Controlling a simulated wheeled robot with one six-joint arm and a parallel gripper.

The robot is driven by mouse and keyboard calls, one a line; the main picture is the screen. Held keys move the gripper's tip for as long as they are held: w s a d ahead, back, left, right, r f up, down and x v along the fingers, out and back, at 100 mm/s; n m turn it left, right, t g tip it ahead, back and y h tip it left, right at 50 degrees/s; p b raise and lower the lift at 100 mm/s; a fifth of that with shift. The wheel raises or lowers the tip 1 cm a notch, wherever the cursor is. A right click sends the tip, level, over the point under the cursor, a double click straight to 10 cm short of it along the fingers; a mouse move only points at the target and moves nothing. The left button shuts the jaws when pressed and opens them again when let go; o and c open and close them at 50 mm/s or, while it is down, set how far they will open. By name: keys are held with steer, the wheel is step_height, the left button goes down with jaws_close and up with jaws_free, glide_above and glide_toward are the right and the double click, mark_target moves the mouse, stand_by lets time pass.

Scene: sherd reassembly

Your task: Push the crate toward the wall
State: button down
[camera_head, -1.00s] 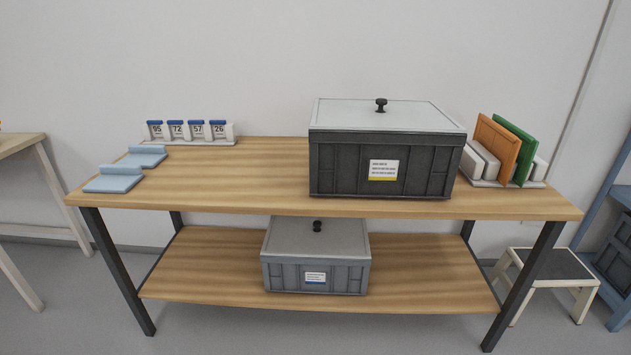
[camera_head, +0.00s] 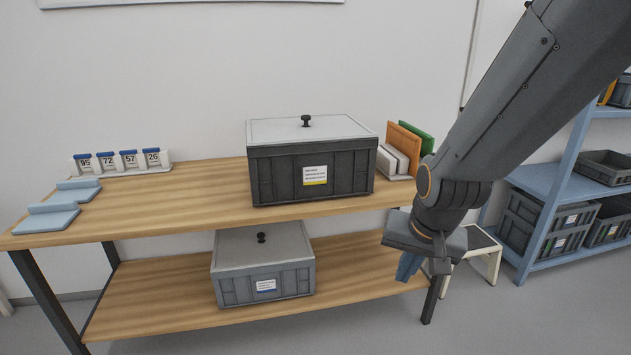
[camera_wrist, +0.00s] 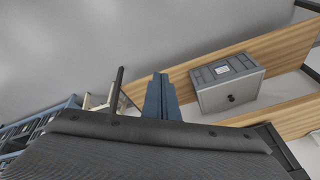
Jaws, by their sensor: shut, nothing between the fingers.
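A dark grey crate (camera_head: 280,175) with a pale lid, a black knob and a white label with a yellow stripe stands on the table top (camera_head: 190,203), near its front edge. A second, lighter grey crate (camera_head: 235,284) with a blue-striped label sits on the lower shelf (camera_head: 150,310); it also shows in the wrist view (camera_wrist: 215,80). My gripper (camera_head: 408,266) hangs in front of the table's right end, below the table top and apart from both crates. Its blue fingers (camera_wrist: 161,98) are together and empty in the wrist view.
A rack with orange (camera_head: 402,145) and green boards stands close to the right of the dark crate. Numbered cards (camera_head: 120,160) and pale blue blocks (camera_head: 50,217) are at the left. A step stool (camera_head: 490,252) and blue shelving (camera_head: 545,185) stand to the right.

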steer(key=w+a+m+t+y+p, duration=0.1)
steer(key=w+a+m+t, duration=0.2)
steer(key=w, duration=0.4)
steer(key=w+a+m+t+p, duration=0.1)
steer(key=w+a+m+t, duration=0.15)
steer(key=w, duration=0.45)
steer(key=m+t+y+p, duration=0.3)
steer(key=m+t, duration=0.3)
steer(key=t, duration=0.2)
glide_toward(321, 177)
steer(key=p+x, duration=0.1)
steer(key=x, duration=0.5)
steer(key=shift+w+p, duration=0.25)
steer(key=shift+p, duration=0.1)
steer(key=b+x, duration=0.7)
steer(key=x, duration=0.5)
steer(key=shift+w+a+f+b, duration=0.15)
steer(key=shift+a+f+b, duration=0.1)
steer(key=shift+b, duration=0.1)
steer(key=shift+w+a+r+b, duration=0.2)
steer(key=shift+w+b, duration=0.1)
steer(key=shift+w, duration=0.35)
